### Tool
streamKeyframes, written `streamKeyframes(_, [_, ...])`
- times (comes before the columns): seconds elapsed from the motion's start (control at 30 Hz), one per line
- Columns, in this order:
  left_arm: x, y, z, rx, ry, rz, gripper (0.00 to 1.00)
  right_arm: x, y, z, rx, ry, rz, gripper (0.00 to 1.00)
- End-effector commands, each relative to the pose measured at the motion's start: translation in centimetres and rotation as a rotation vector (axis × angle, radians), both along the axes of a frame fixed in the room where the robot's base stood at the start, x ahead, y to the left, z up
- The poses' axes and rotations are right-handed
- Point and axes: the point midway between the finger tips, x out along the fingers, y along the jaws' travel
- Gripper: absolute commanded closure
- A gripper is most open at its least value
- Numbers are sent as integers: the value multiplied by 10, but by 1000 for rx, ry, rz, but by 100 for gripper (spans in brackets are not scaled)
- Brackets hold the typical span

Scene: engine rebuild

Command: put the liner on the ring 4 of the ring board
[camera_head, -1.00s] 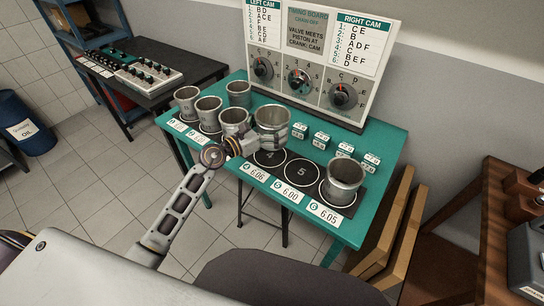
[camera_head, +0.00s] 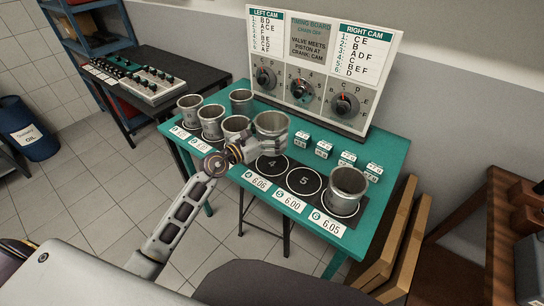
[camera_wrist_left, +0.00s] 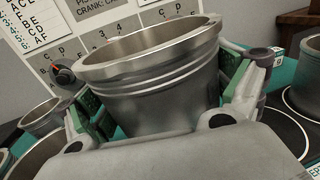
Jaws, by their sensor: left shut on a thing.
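A grey metal liner (camera_head: 270,124) is held in my left gripper (camera_head: 262,145), upright or nearly so, behind ring 4 (camera_head: 272,166) of the black ring board (camera_head: 289,175). In the left wrist view the liner (camera_wrist_left: 150,85) fills the middle, with the green finger pads of the left gripper (camera_wrist_left: 160,105) on its two sides. It looks raised off the table, but its base is partly hidden by the fingers. Ring 4 shows bare, with the label 6.06 in front. My right gripper is not in view.
Ring 5 (camera_head: 305,181) is bare. Another liner (camera_head: 346,188) stands on the ring at the right end, and several liners (camera_head: 212,120) stand at the left. Small green-and-white boxes (camera_head: 324,149) lie behind the rings. The timing board (camera_head: 322,70) stands at the back.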

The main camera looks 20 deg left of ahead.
Motion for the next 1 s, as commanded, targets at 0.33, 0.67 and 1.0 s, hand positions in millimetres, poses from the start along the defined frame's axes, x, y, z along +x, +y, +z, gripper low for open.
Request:
streamKeyframes(0.33, [0, 0, -44, -1, 1, 0, 44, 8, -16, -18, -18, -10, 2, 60])
streamKeyframes(0.67, [0, 0, -49, 0, -1, 0, 44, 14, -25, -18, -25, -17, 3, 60])
streamKeyframes(1.0, [0, 0, -59, -2, 0, 0, 44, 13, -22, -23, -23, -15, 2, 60])
